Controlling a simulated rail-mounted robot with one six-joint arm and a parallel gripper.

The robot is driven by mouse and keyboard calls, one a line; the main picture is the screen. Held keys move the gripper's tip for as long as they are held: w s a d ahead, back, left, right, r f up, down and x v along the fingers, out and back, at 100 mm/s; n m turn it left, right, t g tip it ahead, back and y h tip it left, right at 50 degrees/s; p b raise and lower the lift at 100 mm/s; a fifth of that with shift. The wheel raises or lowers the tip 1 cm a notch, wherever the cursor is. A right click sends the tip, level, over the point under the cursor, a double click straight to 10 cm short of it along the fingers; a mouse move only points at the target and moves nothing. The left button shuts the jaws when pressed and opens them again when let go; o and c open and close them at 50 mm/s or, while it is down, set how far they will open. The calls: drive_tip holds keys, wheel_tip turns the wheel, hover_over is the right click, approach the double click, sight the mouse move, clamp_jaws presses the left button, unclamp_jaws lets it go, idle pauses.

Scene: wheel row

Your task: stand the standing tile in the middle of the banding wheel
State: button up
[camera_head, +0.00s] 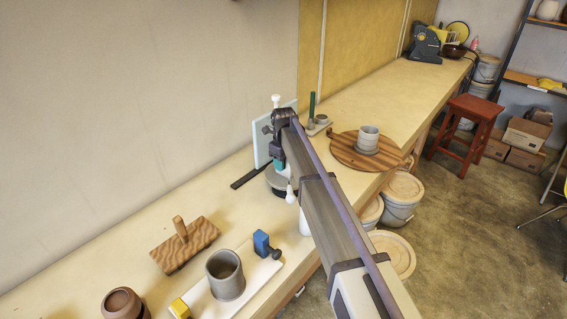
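A pale blue upright panel (260,148), which looks like the standing tile, shows behind the end of my arm. A dark grey round thing (279,186), perhaps the banding wheel, is partly hidden below the arm's end. My gripper (278,160) points down in front of the panel and above the round thing. The arm hides its fingertips, so I cannot tell whether it is open or shut on the tile. I also cannot tell whether the panel touches the wheel.
A striped round board (343,150) with a grey cup (368,138) lies to the right. A dark flat tool (249,176) lies left of the wheel. In front are a striped wooden block with handle (184,246), a grey mug (225,274), and a blue block (262,243).

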wheel_tip(320, 180, up, 13)
drive_tip(key=p, duration=1.2)
drive_tip(key=shift+f+p, duration=0.15)
drive_tip(key=shift+p, duration=0.2)
drive_tip(key=shift+f, duration=0.2)
drive_tip(key=s+d+n, duration=0.8)
drive_tip(key=s, duration=0.4)
drive_tip(key=s+d+n, duration=0.7)
drive_tip(key=s+n, duration=0.1)
drive_tip(key=s, duration=0.4)
drive_tip(key=s+d+n, duration=0.8)
drive_tip(key=s+n, duration=0.1)
drive_tip(key=s, duration=0.3)
drive_tip(key=shift+d, duration=0.3)
drive_tip(key=shift+f+b, duration=0.7)
drive_tip(key=shift+b, duration=0.2)
